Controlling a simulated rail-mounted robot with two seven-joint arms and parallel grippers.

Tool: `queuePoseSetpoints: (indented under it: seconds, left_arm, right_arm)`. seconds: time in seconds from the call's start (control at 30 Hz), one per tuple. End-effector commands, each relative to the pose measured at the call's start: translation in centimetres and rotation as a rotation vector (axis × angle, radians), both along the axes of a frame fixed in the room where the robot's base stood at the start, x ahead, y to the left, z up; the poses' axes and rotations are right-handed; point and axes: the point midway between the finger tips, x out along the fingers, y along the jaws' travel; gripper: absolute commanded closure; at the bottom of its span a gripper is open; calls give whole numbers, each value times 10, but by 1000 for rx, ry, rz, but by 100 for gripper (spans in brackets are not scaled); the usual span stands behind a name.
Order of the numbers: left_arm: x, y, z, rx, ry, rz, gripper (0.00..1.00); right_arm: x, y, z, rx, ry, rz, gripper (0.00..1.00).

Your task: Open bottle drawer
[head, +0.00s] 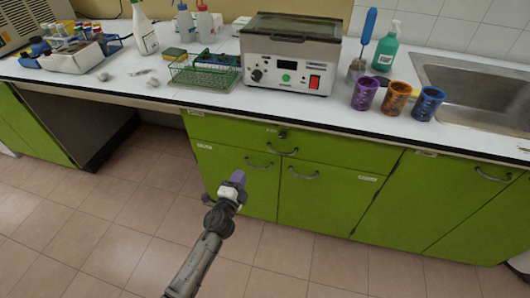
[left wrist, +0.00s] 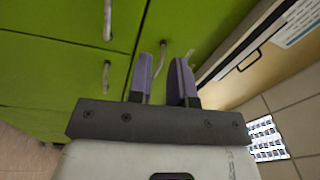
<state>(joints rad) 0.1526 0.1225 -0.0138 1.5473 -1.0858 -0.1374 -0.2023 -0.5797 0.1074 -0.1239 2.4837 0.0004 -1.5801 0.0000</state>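Green drawer and door fronts (head: 233,178) line the cabinet below the counter. A wide top drawer (head: 340,148) has a curved metal handle (head: 283,151); two doors below have handles (head: 259,165) and (head: 300,175). Which front is the bottle drawer I cannot tell. My left gripper (head: 238,178) is in front of the left lower door. In the left wrist view my left gripper (left wrist: 164,72) has its two purple fingers apart. A metal handle (left wrist: 160,58) shows between them in the picture; whether it lies within their reach I cannot tell. My right gripper is not in view.
The counter (head: 180,97) holds a boxy device (head: 290,65), a green wire rack (head: 205,72), three coloured cups (head: 397,98) and several bottles. A sink (head: 470,90) is at the right. The tiled floor (head: 130,205) before the cabinets is clear.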

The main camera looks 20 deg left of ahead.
Motion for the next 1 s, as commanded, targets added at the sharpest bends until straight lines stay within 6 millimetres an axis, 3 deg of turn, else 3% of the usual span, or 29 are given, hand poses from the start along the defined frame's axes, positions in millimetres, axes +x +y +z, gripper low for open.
queuePoseSetpoints:
  seconds: [0.2,0.47,1.0]
  left_arm:
    - [-2,-42,10,182,-81,-238,80]
    - [2,-58,16,240,-118,-322,80]
    - [90,-78,30,241,-119,-318,80]
  right_arm:
    - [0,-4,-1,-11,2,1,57]
    - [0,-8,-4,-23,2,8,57]
    - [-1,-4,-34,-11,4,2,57]
